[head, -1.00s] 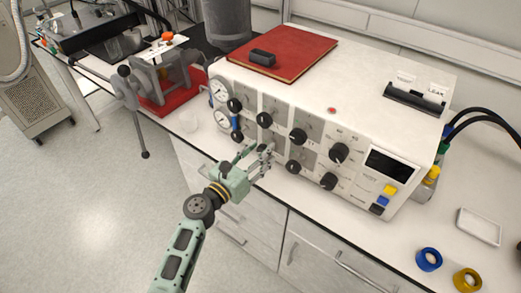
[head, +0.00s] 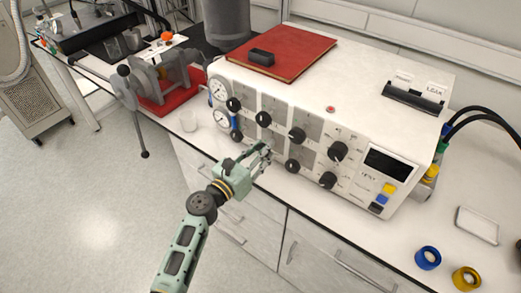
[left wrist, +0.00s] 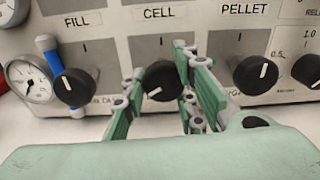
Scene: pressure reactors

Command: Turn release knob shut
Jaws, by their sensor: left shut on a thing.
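The white control unit (head: 300,95) has two rows of black knobs on its sloping front. My left gripper (head: 265,154) reaches the second knob from the left in the lower row and hides it in the head view. In the left wrist view, my left gripper (left wrist: 155,95) is shut with its fingers on either side of this black knob (left wrist: 161,82), below the lettering CELL. Its white mark points to the lower left. A partly cut-off label starting with REL (left wrist: 313,14) is at the right edge. My right gripper is not in view.
Neighbouring knobs stand close on both sides: one below FILL (left wrist: 76,88) and one below PELLET (left wrist: 255,75). Gauges (head: 220,90) are at the unit's left end. A red book (head: 290,50) lies on top.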

